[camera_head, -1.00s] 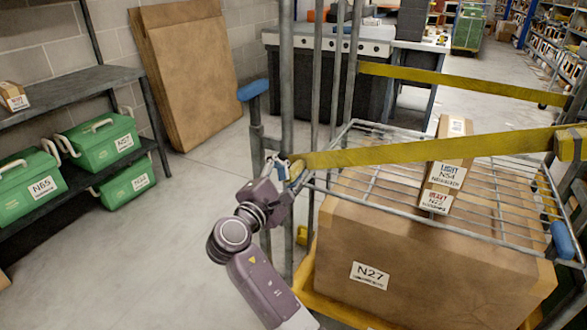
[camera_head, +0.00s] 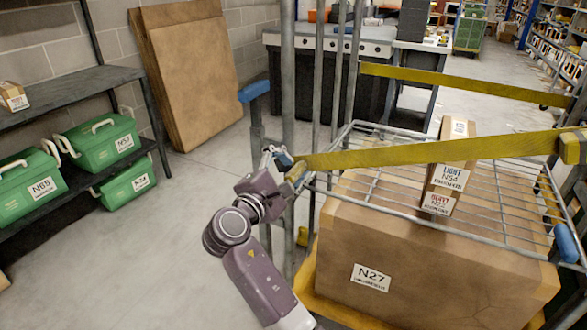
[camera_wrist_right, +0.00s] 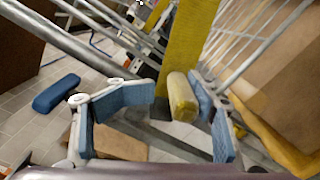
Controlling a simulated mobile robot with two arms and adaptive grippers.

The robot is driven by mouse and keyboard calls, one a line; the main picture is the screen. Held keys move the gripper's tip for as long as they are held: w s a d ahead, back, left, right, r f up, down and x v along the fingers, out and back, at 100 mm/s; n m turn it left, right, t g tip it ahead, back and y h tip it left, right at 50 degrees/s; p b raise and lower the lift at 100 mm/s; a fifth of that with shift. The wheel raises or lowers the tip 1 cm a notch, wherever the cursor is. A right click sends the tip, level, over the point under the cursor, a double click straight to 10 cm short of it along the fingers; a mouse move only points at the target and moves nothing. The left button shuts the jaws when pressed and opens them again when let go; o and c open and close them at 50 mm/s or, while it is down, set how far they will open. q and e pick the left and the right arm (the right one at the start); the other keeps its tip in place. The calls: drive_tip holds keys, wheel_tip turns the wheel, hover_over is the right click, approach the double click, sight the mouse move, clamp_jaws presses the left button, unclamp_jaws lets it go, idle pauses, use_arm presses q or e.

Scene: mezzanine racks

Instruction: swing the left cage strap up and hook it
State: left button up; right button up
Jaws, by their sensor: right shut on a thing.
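My right gripper (camera_head: 285,170) is at the strap's left end, beside the left upright (camera_head: 288,90). In the right wrist view the blue-padded fingers (camera_wrist_right: 165,110) lie on either side of the strap's yellow end block (camera_wrist_right: 182,97), and the gripper is shut on it. The exact contact is partly hidden in the head view. My left gripper is out of view.
A second yellow strap (camera_head: 465,84) crosses the cage's far side. A wire shelf (camera_head: 360,185) carries a small carton (camera_head: 449,172) above a large N27 box (camera_head: 420,250). A blue handle (camera_head: 254,91) juts out left of the upright. Floor on the left is clear.

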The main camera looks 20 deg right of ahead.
drive_tip(key=o, duration=0.3)
drive_tip(key=r, duration=0.5)
drive_tip(key=shift+w+d+r, duration=0.1)
drive_tip(key=shift+w+r, duration=0.15)
drive_tip(key=shift+r, duration=0.1)
drive_tip(key=r, duration=0.1)
drive_tip(key=s+r, duration=0.1)
drive_tip(key=r, duration=0.1)
drive_tip(key=shift+s+a+r+h, duration=0.15)
drive_tip(key=shift+s+a+h, duration=0.05)
drive_tip(key=shift+a+h, duration=0.1)
drive_tip(key=c, duration=0.3)
drive_tip(key=shift+w+d, duration=0.2)
drive_tip(key=shift+w, duration=0.1)
